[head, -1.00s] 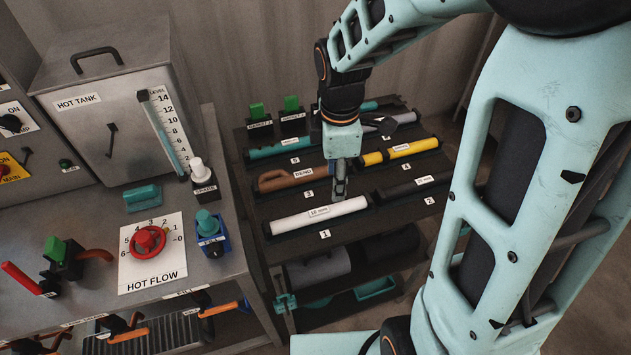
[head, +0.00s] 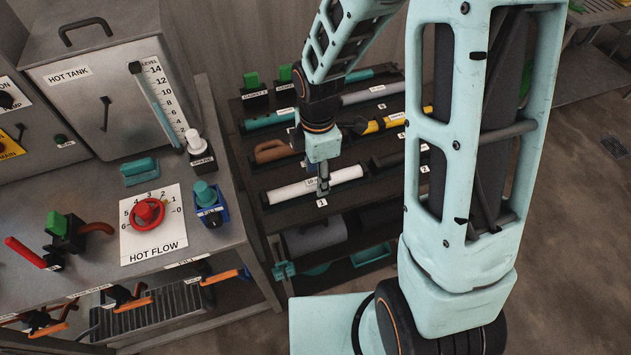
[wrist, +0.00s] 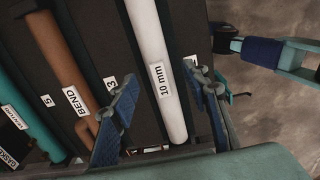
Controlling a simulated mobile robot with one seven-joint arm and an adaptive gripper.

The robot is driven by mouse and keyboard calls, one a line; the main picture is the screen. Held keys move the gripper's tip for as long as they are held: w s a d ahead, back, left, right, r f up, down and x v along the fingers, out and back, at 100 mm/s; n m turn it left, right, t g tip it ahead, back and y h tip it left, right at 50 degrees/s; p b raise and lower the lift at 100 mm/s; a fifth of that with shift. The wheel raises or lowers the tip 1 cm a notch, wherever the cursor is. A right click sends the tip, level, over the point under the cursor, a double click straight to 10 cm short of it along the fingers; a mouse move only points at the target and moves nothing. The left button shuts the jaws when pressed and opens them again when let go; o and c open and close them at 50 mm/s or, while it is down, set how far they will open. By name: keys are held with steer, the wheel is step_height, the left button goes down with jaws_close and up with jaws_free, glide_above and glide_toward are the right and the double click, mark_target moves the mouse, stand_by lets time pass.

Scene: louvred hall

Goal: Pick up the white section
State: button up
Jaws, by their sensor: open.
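The white section (head: 292,192) is a white tube with a "10 mm" label. It lies in the slot marked 1 at the front of the dark shelf rack. In the wrist view the white section (wrist: 151,55) runs lengthwise between my two fingers. My gripper (head: 323,188) is over the tube near its middle, pointing down, and covers a small part of it. In the wrist view my gripper (wrist: 160,98) is open, with one blue-padded finger on each side of the tube. A gap shows between each finger and the tube.
Behind it lie a brown bend piece (head: 272,150), a teal tube (head: 268,120) and a yellow tube (head: 384,123) in their own slots. The metal bench (head: 222,249) with valves and the hot tank (head: 98,103) stands left.

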steer(key=shift+f, duration=0.9)
jaws_close()
